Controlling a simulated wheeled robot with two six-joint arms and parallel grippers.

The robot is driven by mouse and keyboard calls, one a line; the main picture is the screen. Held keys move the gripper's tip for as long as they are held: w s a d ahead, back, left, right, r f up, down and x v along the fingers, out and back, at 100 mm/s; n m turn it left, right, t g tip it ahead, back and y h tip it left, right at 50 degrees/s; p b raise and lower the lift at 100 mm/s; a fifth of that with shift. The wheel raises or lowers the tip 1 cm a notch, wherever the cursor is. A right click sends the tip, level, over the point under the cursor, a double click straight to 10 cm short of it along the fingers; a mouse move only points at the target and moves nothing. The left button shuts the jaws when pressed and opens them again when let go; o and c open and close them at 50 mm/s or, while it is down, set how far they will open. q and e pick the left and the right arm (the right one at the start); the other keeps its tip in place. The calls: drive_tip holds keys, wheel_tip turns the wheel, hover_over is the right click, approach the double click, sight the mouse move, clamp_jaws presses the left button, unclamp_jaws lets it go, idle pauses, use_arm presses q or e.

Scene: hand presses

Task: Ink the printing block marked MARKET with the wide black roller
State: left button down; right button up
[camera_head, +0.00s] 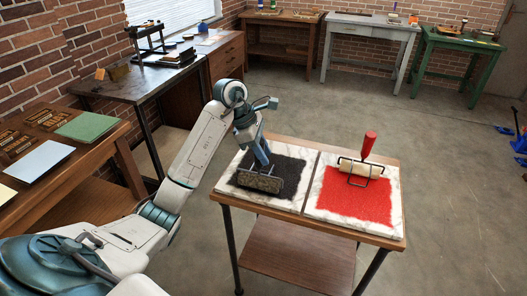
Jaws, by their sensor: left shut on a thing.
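The wide black roller (260,180) rests on or just above the black ink on the left slab (288,203) of the small table. My left gripper (259,153) is shut on the roller's handle, which is largely hidden by the gripper. Small printing blocks (17,143) lie on the wooden table at the left; their markings are too small to read, so I cannot tell which one says MARKET. My right gripper is not in view.
A red-handled roller (367,158) sits on the red-inked slab (392,225) at the right. Green (87,127) and pale blue (40,161) sheets lie near the blocks. A dark bench (125,88) with a press stands behind.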

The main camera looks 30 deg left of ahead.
sight(263, 141)
use_arm(q)
drive_tip(key=shift+r+p, duration=2.25)
drive_tip(key=shift+r, duration=0.25)
drive_tip(key=shift+f, duration=0.1)
